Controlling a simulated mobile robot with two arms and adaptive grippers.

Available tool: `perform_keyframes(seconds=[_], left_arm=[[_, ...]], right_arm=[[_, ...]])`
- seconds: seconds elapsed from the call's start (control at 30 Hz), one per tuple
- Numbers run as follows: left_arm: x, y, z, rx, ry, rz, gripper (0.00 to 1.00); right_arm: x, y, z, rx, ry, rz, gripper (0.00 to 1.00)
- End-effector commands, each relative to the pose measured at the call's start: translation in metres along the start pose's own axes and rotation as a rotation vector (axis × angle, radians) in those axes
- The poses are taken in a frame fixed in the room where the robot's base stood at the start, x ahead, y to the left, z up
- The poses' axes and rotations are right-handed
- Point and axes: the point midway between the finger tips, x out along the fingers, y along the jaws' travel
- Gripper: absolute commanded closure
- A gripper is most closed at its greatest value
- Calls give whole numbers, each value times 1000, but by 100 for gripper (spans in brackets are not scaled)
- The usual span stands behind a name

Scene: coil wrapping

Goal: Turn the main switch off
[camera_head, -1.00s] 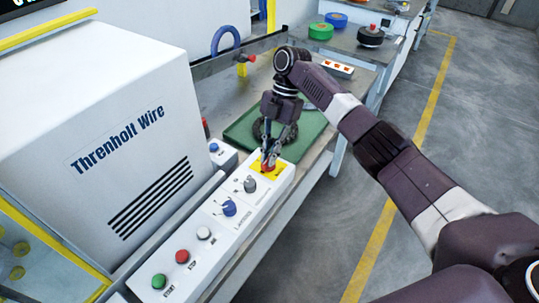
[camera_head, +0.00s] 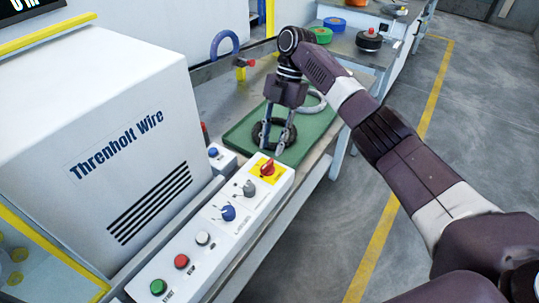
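The main switch (camera_head: 267,168) is a red knob on a yellow plate at the far end of the white control panel (camera_head: 220,225). Its handle is in plain view, with nothing touching it; I cannot read its position marks. My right gripper (camera_head: 273,145) is just beyond the switch in the picture, pointing down, with its two fingers spread and nothing between them that I can see it hold. My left gripper is not in view.
A green tray (camera_head: 238,134) with a dark coil (camera_head: 261,132) and a pale ring (camera_head: 317,101) lies behind the gripper. Panel knobs and buttons sit nearer, including a blue knob (camera_head: 228,212). The Threnholt Wire machine (camera_head: 110,110) stands left.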

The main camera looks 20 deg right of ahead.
Motion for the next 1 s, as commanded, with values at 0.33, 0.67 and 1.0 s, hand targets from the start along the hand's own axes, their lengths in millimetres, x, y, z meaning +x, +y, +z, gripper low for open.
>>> perform_keyframes(seconds=[0.33,0.67,1.0], left_arm=[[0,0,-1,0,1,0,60],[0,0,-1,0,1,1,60],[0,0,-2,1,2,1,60]], right_arm=[[-58,0,0,-1,0,0,73],[-65,0,0,-2,1,-2,73],[-65,0,0,-1,1,-2,73]])
